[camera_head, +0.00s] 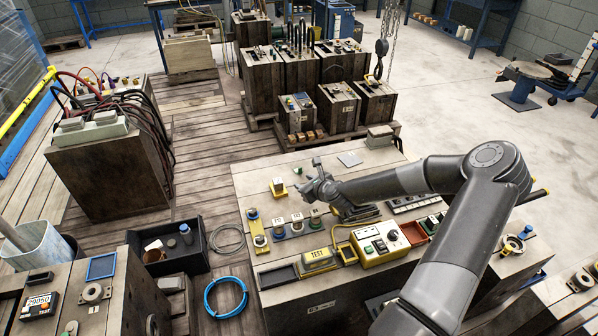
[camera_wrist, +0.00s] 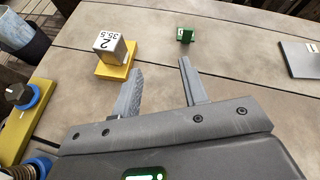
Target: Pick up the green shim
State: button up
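A white numbered cube on a yellow base (camera_wrist: 116,66) stands near my left finger. A flat grey plate (camera_wrist: 299,59) lies to the right. A yellow holder with a blue-collared knob (camera_wrist: 22,99) is at left. The surface around the shim is clear.

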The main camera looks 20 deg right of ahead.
aim_at(300, 169)
jog(key=d+m, duration=0.1)
jog(key=m, duration=0.1)
jog(key=w+d+m+t+h, duration=0.1)
jog(key=d, duration=0.1)
jog(key=shift+w+d+f+m, duration=0.1)
jog(key=shift+m, duration=0.3)
jog(key=shift+w+d, duration=0.15)
jog(key=x, duration=0.5)
jog(key=shift+w, duration=0.1)
jog(key=shift+r+x, duration=0.15)
jog(key=shift+x, duration=1.2)
jog(key=shift+r+x, duration=0.2)
jog(key=shift+x, duration=1.15)
jog(key=shift+w, duration=0.1)
jog(key=shift+c, duration=0.2)
grip_shut()
